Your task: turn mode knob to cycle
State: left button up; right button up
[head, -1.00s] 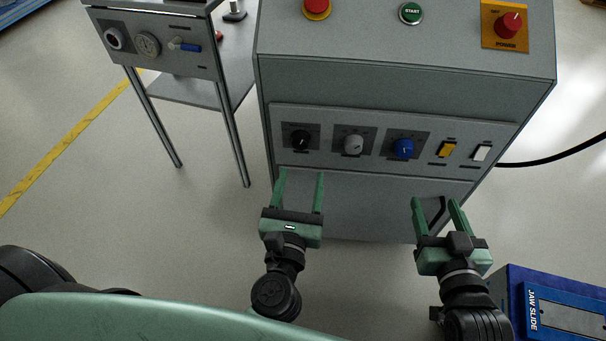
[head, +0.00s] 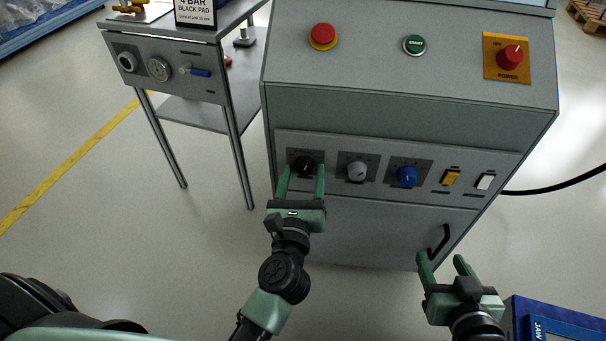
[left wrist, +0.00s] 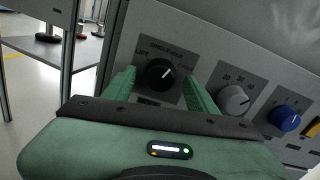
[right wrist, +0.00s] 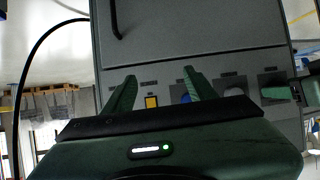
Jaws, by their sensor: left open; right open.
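The black knob (head: 304,165) is the leftmost of the knobs on the grey cabinet's front panel. My left gripper (head: 302,172) is open, with one finger on each side of the black knob. I cannot tell whether the fingers touch it. My right gripper (head: 441,261) is open and empty, low in front of the cabinet's lower right, apart from the panel.
A grey knob (head: 357,171), a blue knob (head: 407,176), a yellow switch (head: 450,178) and a white switch (head: 485,182) sit to the right. A red button (head: 323,34), green START button (head: 414,44) and red POWER knob (head: 510,56) are on top. A blue box (head: 560,320) stands lower right.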

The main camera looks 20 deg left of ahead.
pick_arm(q)
grip_shut()
pick_arm(e)
jog(key=shift+s, duration=0.1)
